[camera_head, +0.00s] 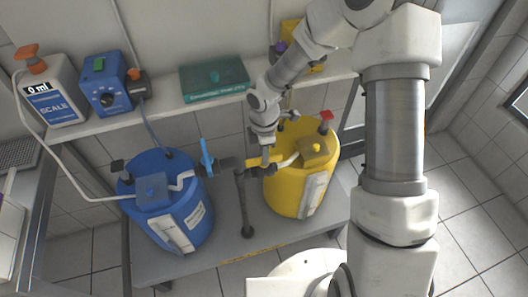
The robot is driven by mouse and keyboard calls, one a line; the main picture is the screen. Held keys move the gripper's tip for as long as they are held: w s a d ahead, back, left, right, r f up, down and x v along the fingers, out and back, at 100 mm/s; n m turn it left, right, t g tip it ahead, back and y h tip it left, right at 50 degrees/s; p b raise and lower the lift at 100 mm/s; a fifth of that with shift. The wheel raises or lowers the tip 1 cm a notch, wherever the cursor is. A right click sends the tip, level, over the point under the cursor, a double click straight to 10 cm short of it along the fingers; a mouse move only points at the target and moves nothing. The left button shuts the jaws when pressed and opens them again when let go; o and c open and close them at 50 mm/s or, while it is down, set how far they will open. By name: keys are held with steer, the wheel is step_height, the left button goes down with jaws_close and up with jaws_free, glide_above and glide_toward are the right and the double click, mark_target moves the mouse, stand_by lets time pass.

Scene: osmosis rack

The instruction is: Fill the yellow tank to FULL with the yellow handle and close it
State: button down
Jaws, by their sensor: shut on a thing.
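The yellow tank (288,195) stands on the right of the low grey bench, with a red knob (326,118) and a small yellow box on its lid. The yellow handle (252,162) lies roughly crosswise on a dark valve pipe at the tank's left side. My gripper (266,152) reaches down from above and is shut on the yellow handle, partly covering it. The tank's fill level cannot be read. The blue handle (206,157) stands upright on the same pipe, to the left.
A blue tank (190,215) stands on the left of the bench (240,255). A shelf above holds a white SCALE container (52,92), a blue device (103,88) and a green box (215,80). A dark post (242,205) stands between the tanks. Open tiled floor lies right.

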steer(key=shift+n, duration=0.5)
steer(key=c, duration=0.9)
jaws_free()
steer(key=shift+o, duration=0.2)
step_height(320, 180, up, 18)
steer(key=p, duration=0.2)
steer(key=shift+f, duration=0.2)
